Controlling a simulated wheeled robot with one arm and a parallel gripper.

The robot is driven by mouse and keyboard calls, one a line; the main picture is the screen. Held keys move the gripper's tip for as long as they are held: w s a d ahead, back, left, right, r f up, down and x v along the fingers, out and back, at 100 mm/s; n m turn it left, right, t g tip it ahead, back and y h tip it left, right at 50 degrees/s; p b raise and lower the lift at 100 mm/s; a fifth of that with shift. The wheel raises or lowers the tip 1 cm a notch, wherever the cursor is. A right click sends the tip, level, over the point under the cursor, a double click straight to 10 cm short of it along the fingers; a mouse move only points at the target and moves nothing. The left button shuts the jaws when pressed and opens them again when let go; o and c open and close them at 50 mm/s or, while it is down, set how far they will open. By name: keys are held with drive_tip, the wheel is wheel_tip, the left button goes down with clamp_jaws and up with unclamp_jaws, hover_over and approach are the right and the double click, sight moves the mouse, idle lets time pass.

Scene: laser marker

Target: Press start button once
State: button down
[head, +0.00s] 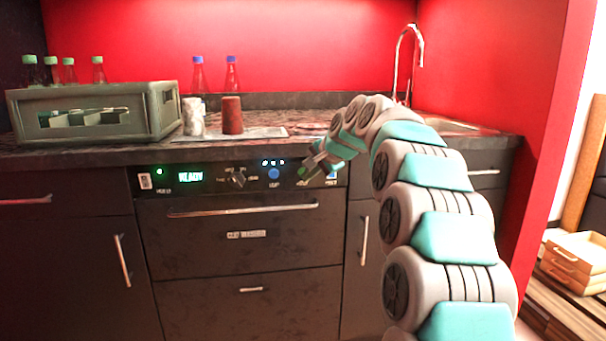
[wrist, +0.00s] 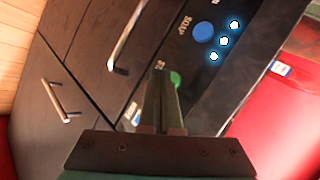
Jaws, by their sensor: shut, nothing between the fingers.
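The black control panel (head: 210,178) runs along the front under the counter. A green button (wrist: 175,79) shows partly behind my fingertips in the wrist view; any label on it is hidden. A round blue button (head: 274,173) is to the left of my gripper in the head view, and it also shows in the wrist view (wrist: 203,33). My gripper (wrist: 160,68) is shut and empty, its tips close in front of the panel by the green button. I cannot tell whether they touch it. In the head view my gripper (head: 306,176) partly covers the panel's right part.
The panel also has a lit READY display (head: 190,177) and a knob (head: 237,178). Below is a drawer with a long handle (head: 243,210). A crate (head: 160,112), a red cylinder (head: 232,115) and a white one (head: 193,117) stand on the counter.

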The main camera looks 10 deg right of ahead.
drive_tip(key=shift+w+p, duration=0.2)
drive_tip(key=shift+p, duration=0.1)
idle(0.5)
drive_tip(key=shift+w, duration=0.25)
drive_tip(key=shift+w+p, duration=0.35)
drive_tip(key=shift+p, duration=0.25)
idle(0.4)
drive_tip(key=shift+s, duration=0.15)
idle(0.3)
drive_tip(key=shift+s, duration=0.65)
drive_tip(key=s+b, duration=0.1)
drive_tip(key=s, duration=0.4)
idle(0.4)
idle(0.4)
